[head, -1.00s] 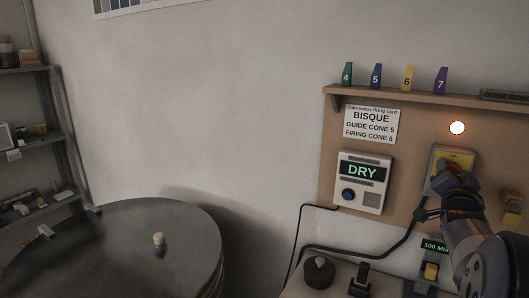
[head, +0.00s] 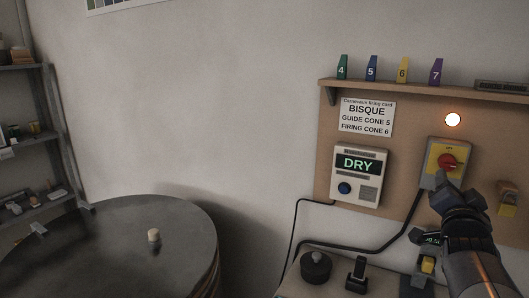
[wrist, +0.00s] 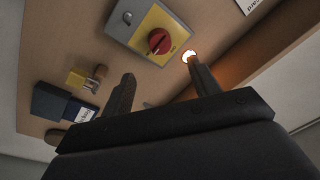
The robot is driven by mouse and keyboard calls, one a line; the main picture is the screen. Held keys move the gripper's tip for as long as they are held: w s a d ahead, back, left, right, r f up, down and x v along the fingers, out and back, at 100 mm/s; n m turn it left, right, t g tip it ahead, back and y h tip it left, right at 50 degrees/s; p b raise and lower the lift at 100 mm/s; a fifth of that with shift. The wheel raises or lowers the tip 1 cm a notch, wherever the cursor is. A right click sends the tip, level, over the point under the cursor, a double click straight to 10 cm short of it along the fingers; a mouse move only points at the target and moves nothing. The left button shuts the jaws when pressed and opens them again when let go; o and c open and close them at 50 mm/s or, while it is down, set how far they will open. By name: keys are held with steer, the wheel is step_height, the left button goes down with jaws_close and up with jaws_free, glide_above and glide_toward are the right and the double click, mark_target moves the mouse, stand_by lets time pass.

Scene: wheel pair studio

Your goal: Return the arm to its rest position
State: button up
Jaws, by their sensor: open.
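My gripper (head: 449,190) is in front of the wooden wall panel at the right of the head view, just below the yellow switch box. In the wrist view my gripper (wrist: 163,85) shows two fingers well apart with nothing between them. The yellow switch box (head: 434,177) carries a red rotary knob (head: 447,162). The knob also shows in the wrist view (wrist: 160,41), beyond the fingers and apart from them. A round lamp (head: 453,120) above the box glows.
A grey unit reading DRY (head: 357,164) and a BISQUE card (head: 366,117) are on the panel. Numbered cones stand on the shelf (head: 463,90) above. A brass padlock (head: 507,200) hangs at right. A large round kiln (head: 110,215) stands at left. Open air lies between kiln and panel.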

mark_target(447, 164)
steer(key=p+x, duration=0.2)
steer(key=x, duration=0.8)
steer(key=shift+w+r, duration=0.1)
steer(key=shift+r, duration=0.05)
steer(key=n+p, duration=0.2)
steer(key=n, duration=0.1)
steer(key=shift+a+r+n+y, duration=0.1)
steer(key=shift+r+n+y, duration=0.05)
steer(key=shift+n+y, duration=0.15)
steer(key=shift+n+t+p, duration=0.3)
steer(key=shift+n, duration=0.9)
steer(key=n+y+p, duration=0.1)
steer(key=n, duration=0.3)
steer(key=n+p, duration=0.1)
steer(key=n, duration=0.4)
steer(key=shift+y+p, duration=0.4)
steer(key=shift+a+n+p, duration=0.1)
steer(key=shift+n+p, duration=0.4)
steer(key=shift+n, duration=1.7)
steer(key=shift+a, duration=0.1)
